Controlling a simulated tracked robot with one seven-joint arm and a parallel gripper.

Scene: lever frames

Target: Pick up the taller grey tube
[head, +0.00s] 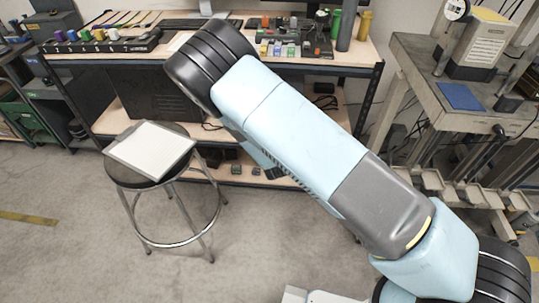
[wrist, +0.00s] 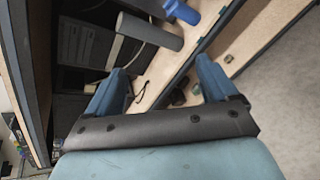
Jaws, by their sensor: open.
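A tall dark grey tube (head: 347,28) stands upright at the right end of the bench top in the head view, beside a green cylinder (head: 336,23) and an olive-yellow cylinder (head: 363,25). In the wrist view a grey tube (wrist: 150,31) lies across the upper middle, beyond my fingertips; I cannot tell if it is the same one. A blue cylindrical thing (wrist: 182,12) is just right of it. My gripper (wrist: 160,82) is open, with nothing between its blue fingers. In the head view my arm hides most of the gripper.
The workbench (head: 358,62) has a lower shelf with dark boxes. A stool (head: 158,178) with a pale board on it stands in front, left of my arm. A grey table (head: 415,60) with a dial-gauge stand is on the right. The floor at lower left is clear.

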